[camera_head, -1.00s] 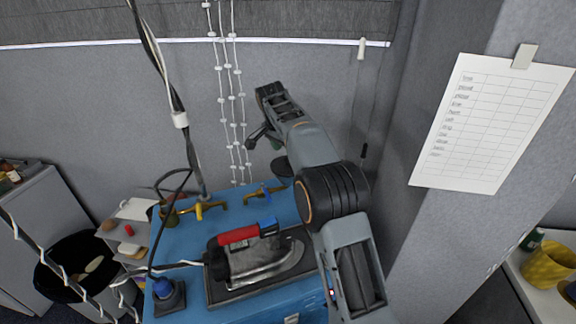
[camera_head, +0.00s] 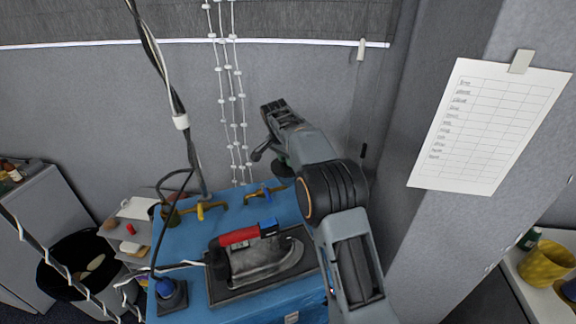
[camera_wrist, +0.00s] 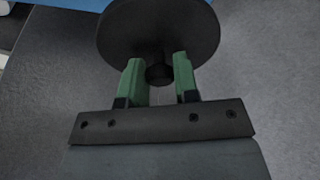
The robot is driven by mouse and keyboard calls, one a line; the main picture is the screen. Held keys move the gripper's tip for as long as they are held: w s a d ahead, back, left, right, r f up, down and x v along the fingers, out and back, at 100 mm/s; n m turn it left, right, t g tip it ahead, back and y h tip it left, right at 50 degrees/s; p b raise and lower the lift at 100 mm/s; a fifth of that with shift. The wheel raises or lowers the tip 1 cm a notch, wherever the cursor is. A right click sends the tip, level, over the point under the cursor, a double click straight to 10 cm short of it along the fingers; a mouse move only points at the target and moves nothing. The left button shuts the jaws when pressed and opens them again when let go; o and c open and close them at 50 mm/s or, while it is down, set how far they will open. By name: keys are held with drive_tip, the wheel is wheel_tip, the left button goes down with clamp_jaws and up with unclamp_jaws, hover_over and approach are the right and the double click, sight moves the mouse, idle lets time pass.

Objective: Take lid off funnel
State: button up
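The lid, a dark round disc with a short knob, shows at the top middle of the wrist view (camera_wrist: 190,30). The lid's dark edge (camera_head: 283,171) shows just below the fingers. I cannot make out a funnel in either view.
An iron with a red handle (camera_head: 240,236) lies on a dark tray on the blue table (camera_head: 230,205). Brass valves (camera_head: 200,211) stand at the back. A blue-topped item (camera_head: 166,288) is at the front left. Cables hang at left; a grey wall stands behind.

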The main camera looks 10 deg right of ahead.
drive_tip(key=c, duration=0.4)
drive_tip(key=shift+c, duration=0.2)
drive_tip(key=shift+r, duration=0.2)
